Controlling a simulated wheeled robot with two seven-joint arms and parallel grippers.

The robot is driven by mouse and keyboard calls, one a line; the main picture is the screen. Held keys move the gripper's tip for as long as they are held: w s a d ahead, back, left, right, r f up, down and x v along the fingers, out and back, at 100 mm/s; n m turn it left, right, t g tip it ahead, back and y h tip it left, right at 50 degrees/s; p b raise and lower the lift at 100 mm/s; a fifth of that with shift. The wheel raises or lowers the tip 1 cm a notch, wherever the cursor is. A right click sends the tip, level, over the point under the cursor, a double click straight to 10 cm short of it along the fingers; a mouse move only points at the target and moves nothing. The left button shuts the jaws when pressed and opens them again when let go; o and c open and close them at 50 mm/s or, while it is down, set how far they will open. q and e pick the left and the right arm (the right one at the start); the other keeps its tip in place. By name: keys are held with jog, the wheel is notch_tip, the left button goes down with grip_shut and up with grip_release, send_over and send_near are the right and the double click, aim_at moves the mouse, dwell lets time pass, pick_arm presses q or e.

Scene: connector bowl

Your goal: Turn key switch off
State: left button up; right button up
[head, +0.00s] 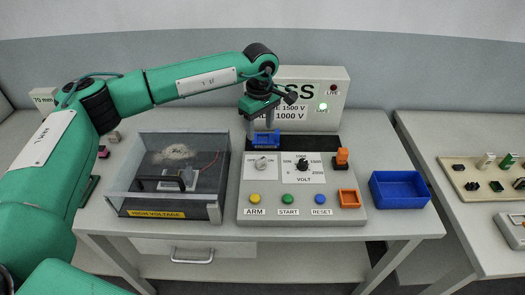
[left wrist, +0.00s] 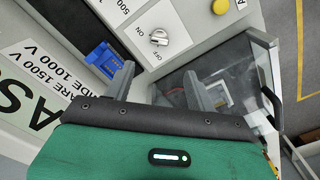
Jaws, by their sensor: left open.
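The key switch (head: 262,163) is a small silver knob on a white plate on the sloped control panel. In the left wrist view the key switch (left wrist: 159,38) shows beside ON and OFF labels; which one it points to I cannot tell. My left gripper (head: 263,126) is open and empty, above and behind the switch, in front of the lettered display box. In the left wrist view its two fingers (left wrist: 158,82) stand apart, and the switch lies beyond them, untouched. My right gripper is not in view.
A blue socket piece (head: 266,139) is close to my left fingers. The volt dial (head: 303,164) and an orange block (head: 341,157) are right of the switch. A clear-walled high-voltage box (head: 128,200) stands left, a blue bin (head: 400,190) right. ARM, START and RESET buttons line the front.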

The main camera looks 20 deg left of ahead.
aim_at(261, 160)
pick_arm(q)
notch_tip(261, 160, down, 6)
jog(key=shift+r+p, duration=0.25)
jog(key=shift+p, duration=0.55)
notch_tip(261, 160, down, 6)
jog(key=shift+r+p, duration=0.2)
jog(key=shift+p, duration=0.55)
jog(key=shift+f, duration=0.35)
jog(key=shift+w+f, duration=0.1)
jog(key=shift+f, duration=0.25)
jog(key=c, duration=1)
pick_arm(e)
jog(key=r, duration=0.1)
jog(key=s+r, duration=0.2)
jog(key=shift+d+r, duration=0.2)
